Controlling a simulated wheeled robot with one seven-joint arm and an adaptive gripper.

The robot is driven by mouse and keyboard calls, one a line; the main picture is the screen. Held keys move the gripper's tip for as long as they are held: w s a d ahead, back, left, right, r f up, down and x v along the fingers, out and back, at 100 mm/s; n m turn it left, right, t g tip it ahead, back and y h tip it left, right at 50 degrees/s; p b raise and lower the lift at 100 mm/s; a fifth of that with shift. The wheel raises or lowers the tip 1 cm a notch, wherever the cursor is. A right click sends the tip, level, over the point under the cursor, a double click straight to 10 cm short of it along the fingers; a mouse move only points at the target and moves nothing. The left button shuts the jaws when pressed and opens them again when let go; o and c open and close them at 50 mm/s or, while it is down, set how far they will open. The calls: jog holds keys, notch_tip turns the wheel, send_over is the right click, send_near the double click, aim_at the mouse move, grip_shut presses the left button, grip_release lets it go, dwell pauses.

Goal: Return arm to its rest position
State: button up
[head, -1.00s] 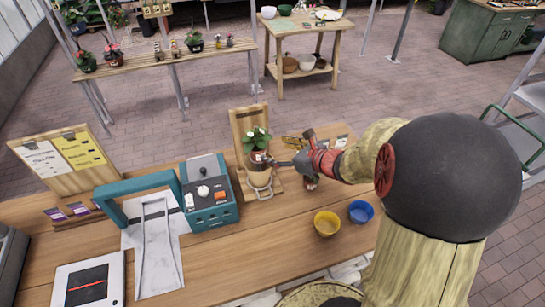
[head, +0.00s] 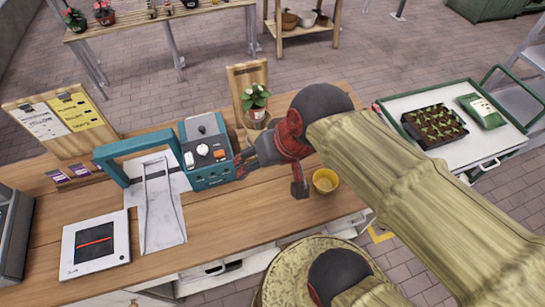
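My arm reaches in from the lower right of the head view and bends over the worktable (head: 215,240). My gripper (head: 246,164) shows dark and partly edge-on at the arm's red end, just right of the teal machine (head: 208,150). I cannot make out its finger gap, and nothing shows clearly held in it. A dark piece hangs below the red joint over the table.
A yellow bowl (head: 325,181) sits on the table close to my arm. A sign board (head: 58,123) and a white device with a dark screen (head: 95,245) are at left. A white cart (head: 470,165) with a seedling tray (head: 434,126) stands at right.

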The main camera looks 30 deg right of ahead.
jog(key=shift+s+d+r+n+t+h, duration=0.15)
jog(key=shift+s+d+r+n+h, duration=0.15)
jog(key=shift+d+r+n, duration=0.2)
jog(key=shift+s+d+r+n+t+h, duration=0.15)
jog(key=shift+s+d+r+n+h, duration=0.15)
jog(key=shift+n, duration=0.3)
jog(key=shift+f, duration=0.15)
notch_tip(320, 180, down, 9)
jog(key=b, duration=0.9)
jog(key=shift+w, duration=0.1)
